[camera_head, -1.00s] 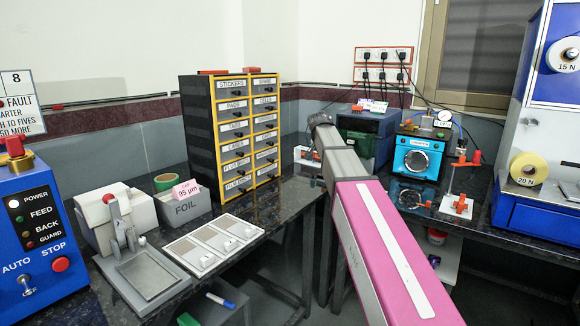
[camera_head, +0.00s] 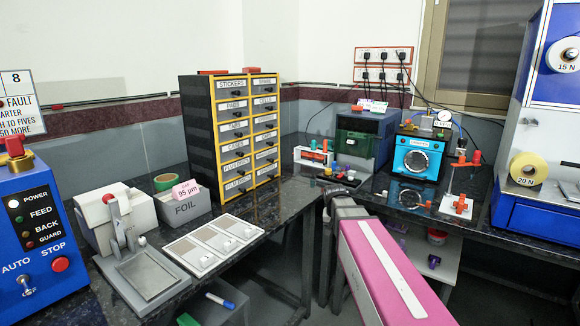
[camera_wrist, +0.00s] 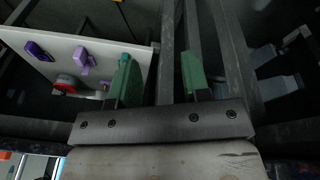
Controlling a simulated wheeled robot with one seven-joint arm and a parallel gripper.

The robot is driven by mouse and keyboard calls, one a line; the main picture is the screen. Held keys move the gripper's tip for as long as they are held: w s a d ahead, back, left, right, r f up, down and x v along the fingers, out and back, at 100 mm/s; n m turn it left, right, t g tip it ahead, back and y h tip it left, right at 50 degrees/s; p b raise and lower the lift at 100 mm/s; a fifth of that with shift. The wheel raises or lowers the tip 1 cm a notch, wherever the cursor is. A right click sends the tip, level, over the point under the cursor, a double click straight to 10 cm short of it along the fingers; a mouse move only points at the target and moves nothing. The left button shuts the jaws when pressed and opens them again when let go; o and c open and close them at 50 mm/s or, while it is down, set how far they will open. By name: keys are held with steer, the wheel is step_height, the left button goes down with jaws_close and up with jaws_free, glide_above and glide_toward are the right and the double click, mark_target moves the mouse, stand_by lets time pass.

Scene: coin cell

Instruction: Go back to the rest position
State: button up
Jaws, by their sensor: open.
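My gripper (camera_wrist: 156,80) shows in the wrist view with two green fingers held apart and nothing between them. Dark bench legs and a white shelf (camera_wrist: 80,55) lie beyond the fingers. In the head view my arm is low at the front right, with its pink link below the bench top. My gripper itself is hidden in the head view.
The dark bench (camera_head: 270,215) carries a yellow drawer cabinet (camera_head: 234,135), a foil box (camera_head: 183,208) and three white plates (camera_head: 213,243). A blue machine (camera_head: 414,158) stands at the back right. A white shelf (camera_head: 425,257) with small objects sits under the right bench.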

steer(key=s+f+n+g+y, duration=0.1)
steer(key=s+f+n+g, duration=0.1)
steer(key=s+f, duration=1)
steer(key=s, duration=0.4)
steer(key=shift+d+f+n+y, duration=0.15)
steer(key=shift+d+n+y, duration=0.15)
steer(key=shift+d+n, duration=0.1)
